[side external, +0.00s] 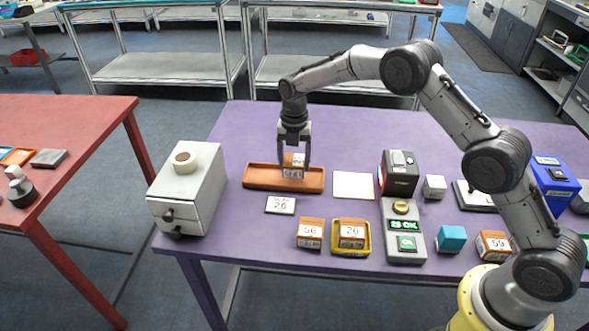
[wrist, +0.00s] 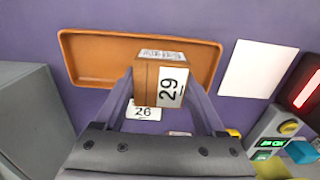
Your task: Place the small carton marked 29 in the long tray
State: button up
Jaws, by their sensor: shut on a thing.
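The small carton marked 29 (wrist: 160,82) is brown with white labels; it also shows in the side view (side external: 293,172). My gripper (side external: 294,160) is shut on it, with one finger on each side. The long tray (side external: 256,180) is orange-brown and shallow, near the middle-left of the purple table. In the side view the carton is at the tray's right half. In the wrist view it overlaps the near rim of the tray (wrist: 100,45). I cannot tell whether it touches the tray floor. No other thing shows in the tray.
A grey drawer unit (side external: 187,190) stands left of the tray. A white sheet (side external: 353,186) lies to its right. In front are a card reading 26 (side external: 280,205), a carton marked 56 (side external: 310,232), a carton marked 26 (side external: 352,231) in a yellow tray, and a scanner (side external: 404,245) with a green display.

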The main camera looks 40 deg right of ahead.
aim_at(295, 170)
jog(key=shift+f, duration=1.35)
jog(key=shift+f, duration=0.1)
jog(key=o, duration=1.5)
jog(key=shift+f, duration=0.1)
